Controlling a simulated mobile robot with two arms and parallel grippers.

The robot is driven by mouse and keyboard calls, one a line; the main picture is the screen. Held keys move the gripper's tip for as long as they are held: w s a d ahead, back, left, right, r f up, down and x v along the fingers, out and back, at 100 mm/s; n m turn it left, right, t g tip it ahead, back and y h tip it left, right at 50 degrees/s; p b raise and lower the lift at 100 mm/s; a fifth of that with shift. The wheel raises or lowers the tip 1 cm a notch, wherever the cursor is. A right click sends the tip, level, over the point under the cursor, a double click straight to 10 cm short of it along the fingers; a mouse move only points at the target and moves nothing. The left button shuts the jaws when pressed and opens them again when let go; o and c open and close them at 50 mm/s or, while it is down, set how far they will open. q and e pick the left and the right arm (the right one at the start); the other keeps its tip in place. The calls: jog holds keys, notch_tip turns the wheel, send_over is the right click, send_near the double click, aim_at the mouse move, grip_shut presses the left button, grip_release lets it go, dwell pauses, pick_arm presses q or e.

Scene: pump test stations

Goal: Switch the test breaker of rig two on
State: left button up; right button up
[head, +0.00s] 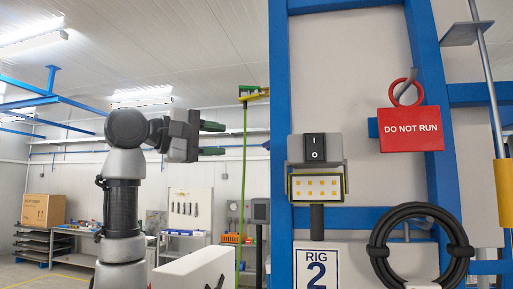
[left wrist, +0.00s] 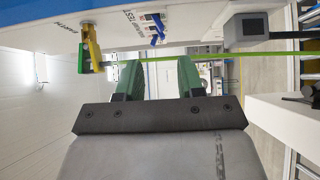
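The test breaker (head: 314,148) is a black rocker marked I above O in a grey housing on rig two's blue frame, in the head view. I cannot tell which side is pressed in. The rig 2 sign (head: 316,270) is below it. My left gripper (head: 212,138) is left of the breaker, clearly apart from it, with its green fingers pointing right. In the left wrist view the two fingers (left wrist: 158,75) are spread with nothing gripped. The breaker is not seen in that view. My right gripper is not in view.
A red DO NOT RUN tag (head: 410,129) hangs right of the breaker. A black coiled hose (head: 378,248) hangs lower right. A thin green pole (head: 243,180) stands beyond my gripper. Workbenches stand behind, at the left.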

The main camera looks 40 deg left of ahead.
aim_at(267, 144)
pick_arm(q)
jog(key=p+x, duration=0.4)
jog(key=x, duration=0.6)
jog(key=shift+w+f, duration=0.1)
jog(key=shift+c, duration=0.3)
